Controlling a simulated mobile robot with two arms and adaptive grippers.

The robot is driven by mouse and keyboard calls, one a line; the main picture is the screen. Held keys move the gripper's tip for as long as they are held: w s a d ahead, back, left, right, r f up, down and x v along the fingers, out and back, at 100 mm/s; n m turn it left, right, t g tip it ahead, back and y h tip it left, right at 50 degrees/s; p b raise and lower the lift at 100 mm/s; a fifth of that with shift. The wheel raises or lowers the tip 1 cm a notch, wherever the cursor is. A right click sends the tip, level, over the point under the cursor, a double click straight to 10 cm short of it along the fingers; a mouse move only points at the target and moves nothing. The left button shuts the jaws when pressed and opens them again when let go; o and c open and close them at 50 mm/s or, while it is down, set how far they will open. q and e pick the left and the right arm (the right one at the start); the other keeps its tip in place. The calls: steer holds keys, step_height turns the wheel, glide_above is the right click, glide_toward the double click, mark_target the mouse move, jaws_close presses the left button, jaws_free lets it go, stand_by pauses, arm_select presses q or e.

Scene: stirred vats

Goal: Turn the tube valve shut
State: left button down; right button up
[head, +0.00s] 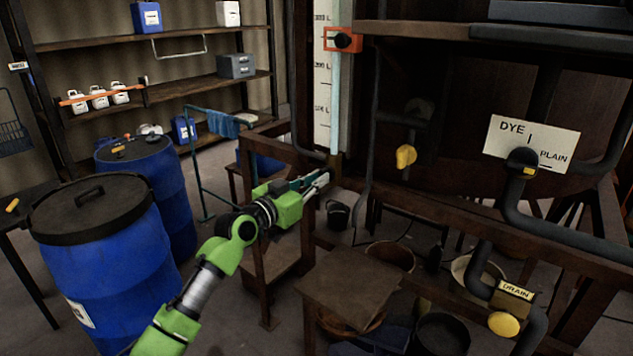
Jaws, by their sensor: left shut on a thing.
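The sight tube (341,110) stands upright beside a white litre scale (322,85) on the front of the dark vat. The tube valve (334,161) is at the tube's lower end, small and dark with a bit of yellow. My left gripper (323,180) reaches in from the left, and its fingertips are at the valve just below the tube. It is shut on the valve's handle, which the fingers mostly hide, so I cannot tell its angle. My right gripper is not in view.
A yellow knob (405,157), a DYE/PLAIN selector plate (555,150) and a yellow DRAIN handle (503,324) are to the right. A wooden stool (355,290) stands below my gripper. Blue barrels (105,265) are at left, with shelves (170,90) behind. Open floor lies between.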

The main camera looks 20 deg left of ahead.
arm_select(q)
steer(key=shift+s+d+f+m, duration=0.1)
steer(key=shift+m, duration=4.25)
steer(key=shift+d+f+m, duration=0.1)
steer(key=shift+m, duration=4.25)
steer(key=c, duration=2.1)
jaws_free()
